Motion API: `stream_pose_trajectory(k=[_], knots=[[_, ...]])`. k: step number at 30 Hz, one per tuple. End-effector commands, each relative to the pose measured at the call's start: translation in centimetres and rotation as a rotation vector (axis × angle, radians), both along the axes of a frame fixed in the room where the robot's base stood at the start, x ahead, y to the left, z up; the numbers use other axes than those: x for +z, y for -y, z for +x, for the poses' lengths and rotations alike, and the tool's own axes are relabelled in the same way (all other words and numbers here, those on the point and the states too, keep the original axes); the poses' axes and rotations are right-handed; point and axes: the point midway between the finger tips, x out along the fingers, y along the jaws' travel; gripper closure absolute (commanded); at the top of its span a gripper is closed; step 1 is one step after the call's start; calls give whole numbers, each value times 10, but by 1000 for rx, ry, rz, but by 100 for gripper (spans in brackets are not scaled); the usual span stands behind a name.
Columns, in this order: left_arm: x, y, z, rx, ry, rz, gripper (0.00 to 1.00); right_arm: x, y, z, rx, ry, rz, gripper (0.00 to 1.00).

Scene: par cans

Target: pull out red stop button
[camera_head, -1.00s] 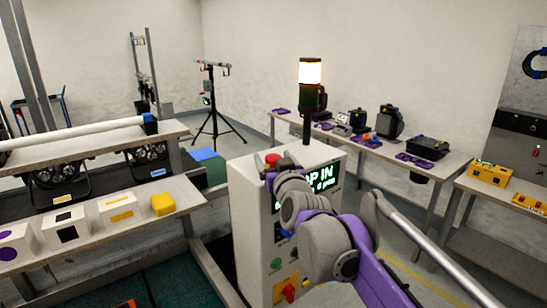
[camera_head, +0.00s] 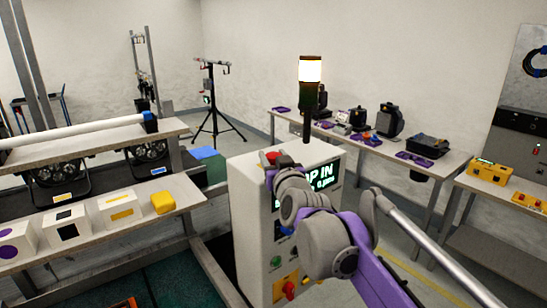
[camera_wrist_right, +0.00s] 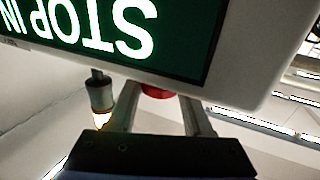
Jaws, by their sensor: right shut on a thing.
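The red stop button (camera_head: 271,155) sits at the top left of the white control cabinet (camera_head: 245,215), partly hidden by my right gripper (camera_head: 277,163). In the right wrist view, which is upside down, the red button (camera_wrist_right: 158,91) shows between the two fingers of my right gripper (camera_wrist_right: 160,96), at the cabinet's edge. The fingers are shut on the button's sides. The lit display (camera_head: 322,175) beside it shows "STOP IN" in the wrist view (camera_wrist_right: 95,30). My left gripper is not in view.
A lit signal lamp (camera_head: 310,72) stands on the cabinet behind the button. A red knob on a yellow plate (camera_head: 288,288) is lower on its front. A shelf with marked blocks (camera_head: 121,209) is at left, a long table (camera_head: 455,163) at right.

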Motion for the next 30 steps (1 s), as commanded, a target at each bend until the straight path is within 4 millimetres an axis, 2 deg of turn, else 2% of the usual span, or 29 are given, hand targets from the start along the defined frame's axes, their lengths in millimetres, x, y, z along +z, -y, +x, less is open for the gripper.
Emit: stream_pose_trajectory(k=[7,13,14,18,19,30], knots=[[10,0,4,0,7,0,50,15,0,0,-1,2,-1,100],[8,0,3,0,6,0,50,14,0,0,-2,4,0,100],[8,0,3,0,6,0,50,14,0,0,-2,5,1,46],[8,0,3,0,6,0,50,14,0,0,-2,3,1,21],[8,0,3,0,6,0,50,13,0,0,-2,3,1,19],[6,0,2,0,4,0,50,12,1,-5,-1,0,0,19]])
